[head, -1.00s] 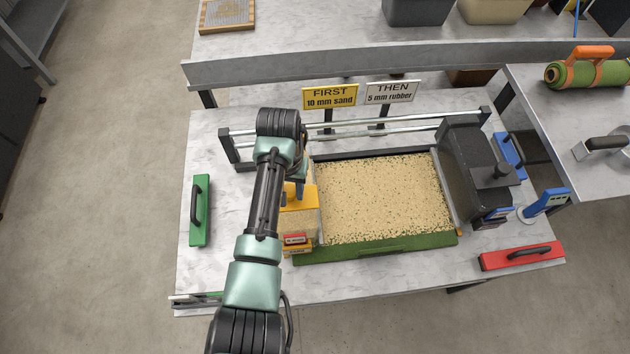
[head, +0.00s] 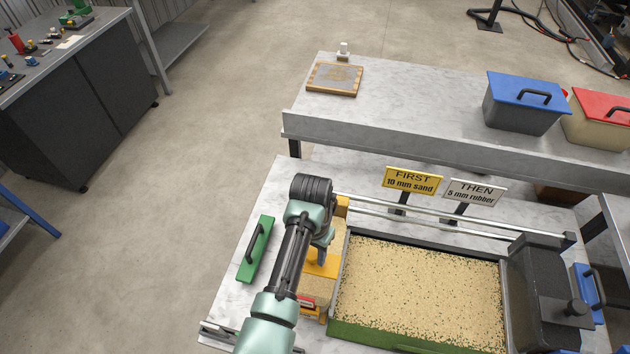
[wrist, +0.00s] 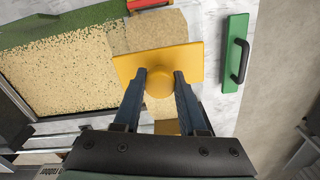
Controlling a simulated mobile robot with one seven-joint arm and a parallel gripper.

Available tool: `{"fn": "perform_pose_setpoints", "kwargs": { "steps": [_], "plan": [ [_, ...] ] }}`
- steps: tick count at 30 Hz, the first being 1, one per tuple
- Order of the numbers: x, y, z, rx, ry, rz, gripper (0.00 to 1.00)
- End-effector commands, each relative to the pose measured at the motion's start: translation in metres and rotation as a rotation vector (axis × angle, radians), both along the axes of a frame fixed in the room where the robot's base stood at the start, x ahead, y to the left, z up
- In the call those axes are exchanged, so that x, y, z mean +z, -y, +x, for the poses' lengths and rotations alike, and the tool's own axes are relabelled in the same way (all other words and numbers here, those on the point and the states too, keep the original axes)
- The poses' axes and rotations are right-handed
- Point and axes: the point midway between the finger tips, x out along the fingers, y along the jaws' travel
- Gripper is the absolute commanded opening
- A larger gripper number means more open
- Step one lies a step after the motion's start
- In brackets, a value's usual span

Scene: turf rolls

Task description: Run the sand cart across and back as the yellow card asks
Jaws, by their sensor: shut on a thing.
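The yellow card (head: 412,180) stands behind the work tray and reads "FIRST 10 mm sand". A white card (head: 475,192) beside it reads "THEN 5 mm rubber". The yellow sand cart (head: 322,266) is at the left end of the tray, and its yellow top and round knob (wrist: 159,82) show in the wrist view. My gripper (wrist: 160,77) is shut on the knob. The turf tray (head: 338,331) is covered in sand with green specks. In the head view my arm hides part of the cart.
A dark hopper (head: 548,285) stands at the tray's right end. Two metal rails (head: 440,216) run behind the tray. A green handled bar (head: 256,250) lies left of the cart. Blue-lidded (head: 525,95) and red-lidded (head: 602,110) bins stand on the back bench.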

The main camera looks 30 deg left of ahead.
Motion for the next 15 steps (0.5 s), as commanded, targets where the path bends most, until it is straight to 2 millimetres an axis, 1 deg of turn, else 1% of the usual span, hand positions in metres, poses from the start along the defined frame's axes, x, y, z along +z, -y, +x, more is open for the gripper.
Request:
{"fn": "perform_pose_setpoints", "kwargs": {
  "steps": [1, 4, 5, 9, 15],
  "plan": [
    [0.0016, -0.0053, 0.0, 0.005, 0.003, 0.009, 0.0],
    [0.0017, -0.0057, -0.0001, 0.006, 0.003, 0.01, 0.0],
    [0.0017, -0.0058, -0.0001, 0.006, 0.003, 0.01, 0.46],
    [0.0016, -0.0048, 0.0001, 0.005, 0.003, 0.008, 0.71],
    [0.0009, -0.003, -0.0001, 0.003, 0.001, 0.006, 0.71]
  ]
}}
